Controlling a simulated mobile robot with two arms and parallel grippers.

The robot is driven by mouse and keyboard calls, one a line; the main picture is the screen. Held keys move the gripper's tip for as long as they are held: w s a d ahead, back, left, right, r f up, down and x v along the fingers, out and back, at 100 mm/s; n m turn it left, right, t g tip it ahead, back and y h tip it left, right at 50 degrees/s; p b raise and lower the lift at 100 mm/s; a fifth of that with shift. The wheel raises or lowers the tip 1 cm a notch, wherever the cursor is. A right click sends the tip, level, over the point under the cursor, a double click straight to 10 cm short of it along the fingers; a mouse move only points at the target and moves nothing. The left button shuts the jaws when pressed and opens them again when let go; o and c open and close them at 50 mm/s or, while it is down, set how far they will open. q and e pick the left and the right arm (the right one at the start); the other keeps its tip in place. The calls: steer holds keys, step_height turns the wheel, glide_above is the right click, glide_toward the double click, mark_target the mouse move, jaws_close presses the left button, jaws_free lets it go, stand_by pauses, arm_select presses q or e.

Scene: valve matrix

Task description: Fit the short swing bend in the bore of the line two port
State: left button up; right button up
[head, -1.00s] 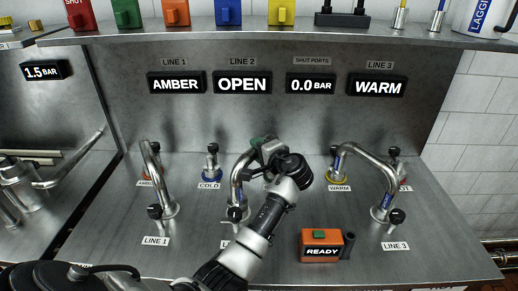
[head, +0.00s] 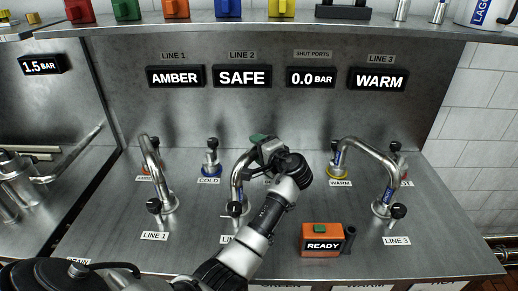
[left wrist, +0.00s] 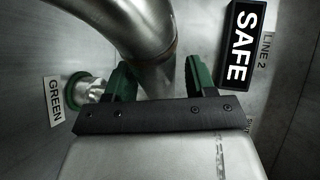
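The short swing bend (head: 237,184) is a bent steel tube. It rises from the line two position and curves right into my left gripper (head: 262,146). A fitting with a green collar (left wrist: 84,90) stands beside the fingers at the GREEN label. The line 2 display (head: 242,76) reads SAFE. My right gripper is not in view.
A steel bend stands at line 1 (head: 152,165) on the left. Another bend (head: 368,154) reaches from line 3 to the WARM port on the right. The orange READY box (head: 321,239) sits at the front, beside my forearm. A shelf (head: 300,31) overhangs the back.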

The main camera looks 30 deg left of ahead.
arm_select(q)
steer(key=shift+o, duration=0.7)
steer(key=shift+f, duration=0.1)
steer(key=shift+s+d, duration=0.1)
steer(key=shift+d, duration=0.2)
steer(key=b+v, duration=0.2)
steer(key=v, duration=0.8)
steer(key=shift+r, duration=0.2)
steer(key=shift+s+r, duration=0.1)
step_height(320, 180, up, 8)
steer(key=p, duration=0.7)
